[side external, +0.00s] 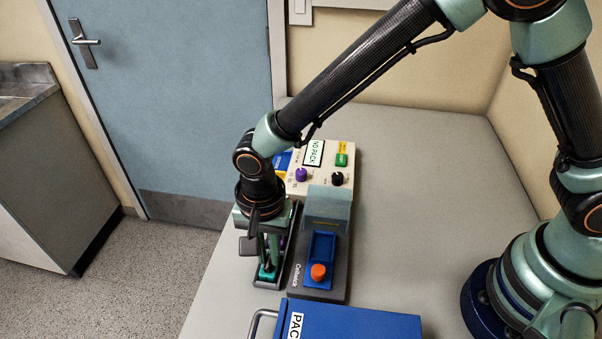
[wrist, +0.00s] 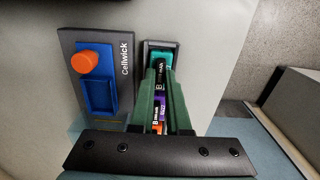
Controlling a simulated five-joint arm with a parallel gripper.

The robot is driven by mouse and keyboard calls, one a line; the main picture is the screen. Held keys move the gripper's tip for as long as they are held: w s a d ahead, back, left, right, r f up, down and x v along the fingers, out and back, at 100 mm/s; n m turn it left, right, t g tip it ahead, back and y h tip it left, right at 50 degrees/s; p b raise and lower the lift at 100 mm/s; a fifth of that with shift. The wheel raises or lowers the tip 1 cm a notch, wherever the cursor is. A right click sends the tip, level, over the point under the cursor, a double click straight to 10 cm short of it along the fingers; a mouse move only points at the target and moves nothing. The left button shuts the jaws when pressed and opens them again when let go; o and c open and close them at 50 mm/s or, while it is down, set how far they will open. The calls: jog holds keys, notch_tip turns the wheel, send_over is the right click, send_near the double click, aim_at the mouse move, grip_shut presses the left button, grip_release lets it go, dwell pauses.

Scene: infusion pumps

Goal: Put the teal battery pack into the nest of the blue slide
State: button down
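The teal battery pack (wrist: 160,58) lies in the far end of a narrow dark tray in the wrist view. In the side view its teal top (side external: 266,272) shows low between my fingers. My gripper (side external: 268,266) points down over that end of the tray; its green fingers (wrist: 161,72) have a gap between them, at the pack. Whether they press on it I cannot tell. The blue slide (side external: 321,258) sits on the dark Cellwick unit to the right; its empty-looking recessed nest shows in the wrist view (wrist: 98,92), with an orange knob (wrist: 85,62) at one end.
Purple (wrist: 160,104) and orange (wrist: 158,128) packs lie behind the teal one in the tray (wrist: 174,45). A beige panel (side external: 318,183) reading NO PACK stands behind the unit. A blue box (side external: 360,322) stands in front. The table right of the unit is clear.

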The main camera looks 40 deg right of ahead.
aim_at(269, 258)
jog(key=shift+r, duration=3)
jog(key=s+d+r+g, duration=0.1)
jog(key=s+d+r, duration=0.15)
jog(key=d, duration=0.65)
jog(key=shift+h, duration=0.4)
jog(key=shift+w+f, duration=0.15)
jog(key=shift+f, duration=2.1)
jog(key=shift+d+f, duration=0.15)
jog(key=shift+f, duration=0.85)
